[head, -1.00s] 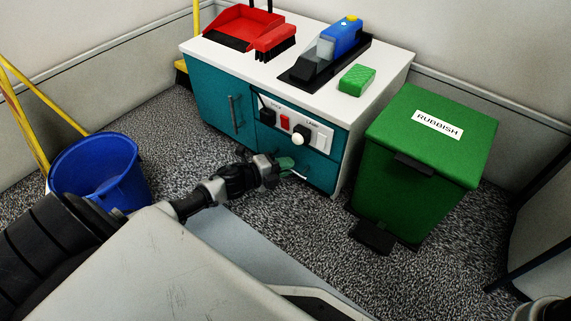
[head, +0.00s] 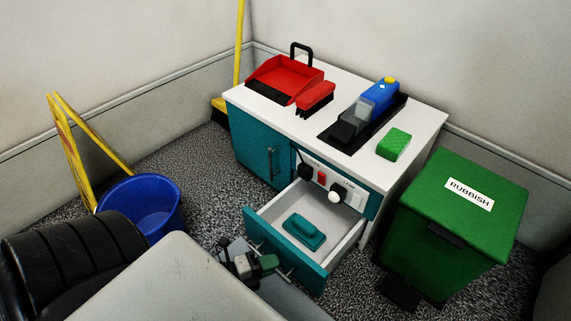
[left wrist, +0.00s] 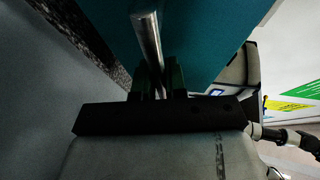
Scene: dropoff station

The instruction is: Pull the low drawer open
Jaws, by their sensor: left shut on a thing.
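The low drawer (head: 261,244) of the teal cabinet (head: 255,150) stands well open toward me, its light grey inside showing. A teal brush-like object (head: 304,232) lies in it. My left gripper (head: 268,266) is at the drawer's front and shut on its metal bar handle (head: 287,273). In the left wrist view the dark fingers (left wrist: 160,82) close around the same bar (left wrist: 147,42), in front of the teal drawer face (left wrist: 200,40). My right gripper does not show clearly in any view.
The cabinet top carries a red dustpan (head: 285,78), a red brush (head: 315,99), a blue bottle (head: 381,94) on a black tray (head: 342,140), and a green sponge (head: 394,144). A green rubbish bin (head: 450,230) stands close on the right, a blue bucket (head: 140,205) on the left.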

